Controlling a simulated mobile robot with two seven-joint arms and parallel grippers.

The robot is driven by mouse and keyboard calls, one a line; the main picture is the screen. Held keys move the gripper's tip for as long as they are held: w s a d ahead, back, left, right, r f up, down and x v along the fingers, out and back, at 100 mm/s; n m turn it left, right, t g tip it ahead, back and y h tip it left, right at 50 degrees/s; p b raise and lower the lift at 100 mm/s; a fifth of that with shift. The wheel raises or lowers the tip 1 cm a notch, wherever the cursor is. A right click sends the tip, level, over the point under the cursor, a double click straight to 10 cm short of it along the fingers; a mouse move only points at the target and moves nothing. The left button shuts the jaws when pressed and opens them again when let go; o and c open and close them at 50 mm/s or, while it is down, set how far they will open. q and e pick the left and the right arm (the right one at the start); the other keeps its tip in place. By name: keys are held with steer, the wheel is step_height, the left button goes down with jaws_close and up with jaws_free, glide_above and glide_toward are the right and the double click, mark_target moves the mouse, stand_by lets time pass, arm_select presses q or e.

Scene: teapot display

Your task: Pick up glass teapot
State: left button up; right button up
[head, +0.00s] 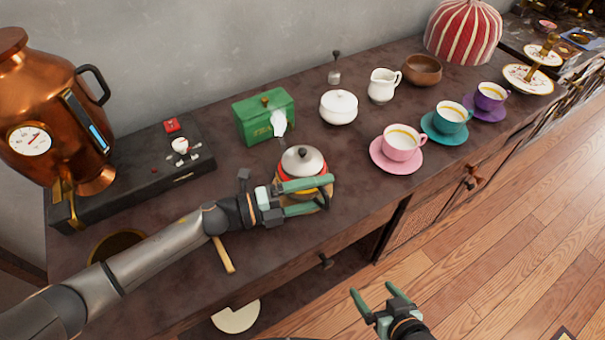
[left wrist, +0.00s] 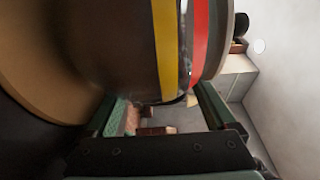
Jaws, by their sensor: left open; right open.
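The teapot (head: 301,160) has a grey domed lid with a dark knob and red and yellow bands. It stands on the dark counter near the front edge. My left gripper (head: 318,194) is open, with its fingers reaching along the teapot's near side; parts of its lower body are hidden. In the left wrist view the teapot (left wrist: 120,45) fills the upper left, close to the fingers, and its yellow and red bands show. I cannot tell whether the fingers touch it. My right gripper (head: 371,289) is open and empty, low in front of the counter.
A green box (head: 264,117) stands behind the teapot, with a white sugar bowl (head: 338,108) to its right. A pink cup (head: 401,143) on a saucer stands further right. A copper urn (head: 60,110) and black case (head: 140,165) are left. A wooden stick (head: 223,255) lies near my left forearm.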

arm_select(q)
steer(key=shift+c, duration=0.2)
jaws_close()
steer(key=shift+w+r, duration=0.1)
steer(key=shift+r, duration=0.05)
stand_by(0.7)
